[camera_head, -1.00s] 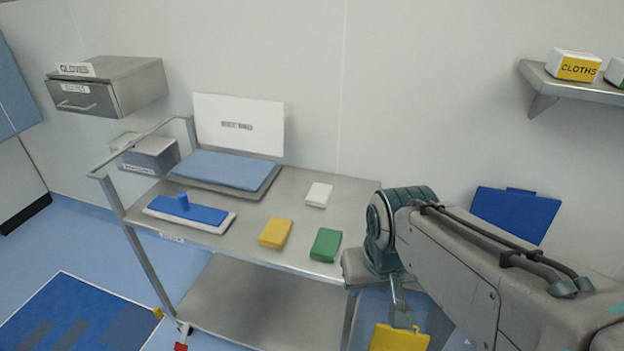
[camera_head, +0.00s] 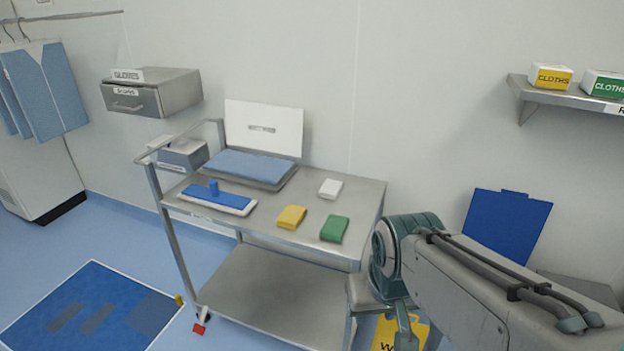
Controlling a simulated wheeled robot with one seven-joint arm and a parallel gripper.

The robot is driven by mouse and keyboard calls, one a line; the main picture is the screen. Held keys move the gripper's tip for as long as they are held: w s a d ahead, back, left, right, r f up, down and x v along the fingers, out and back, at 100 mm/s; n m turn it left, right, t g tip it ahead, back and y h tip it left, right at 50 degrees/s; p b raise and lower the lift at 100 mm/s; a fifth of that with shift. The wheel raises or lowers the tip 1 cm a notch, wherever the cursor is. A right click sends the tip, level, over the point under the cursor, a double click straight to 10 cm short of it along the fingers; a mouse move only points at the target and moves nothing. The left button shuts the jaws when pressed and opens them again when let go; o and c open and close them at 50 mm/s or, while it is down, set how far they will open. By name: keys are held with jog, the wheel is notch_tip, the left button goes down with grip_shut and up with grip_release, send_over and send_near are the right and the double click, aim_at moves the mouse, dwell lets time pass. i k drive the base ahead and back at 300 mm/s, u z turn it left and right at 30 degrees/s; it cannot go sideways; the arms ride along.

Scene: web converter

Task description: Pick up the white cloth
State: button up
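The white cloth (camera_head: 331,188) is a small folded pad lying flat on the top shelf of a steel cart (camera_head: 350,192), toward the back right. A yellow cloth (camera_head: 291,217) and a green cloth (camera_head: 335,229) lie in front of it, apart from it. My arm comes in from the lower right, and its end is at the cart's right side, to the right of and nearer than the white cloth. My gripper (camera_head: 404,338) shows only in part at the bottom of the picture. Its fingertips cannot be made out, and nothing is seen touching the cloth.
A blue mop pad (camera_head: 218,198) and a tray with blue cloth (camera_head: 250,166) take up the cart's left. A yellow sign (camera_head: 385,335) and a blue board (camera_head: 507,228) stand to the right. A wall shelf (camera_head: 568,97) holds cloth boxes.

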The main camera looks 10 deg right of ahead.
aim_at(330, 188)
jog(key=u, duration=0.1)
jog(key=i, duration=1.15)
jog(key=z, duration=0.3)
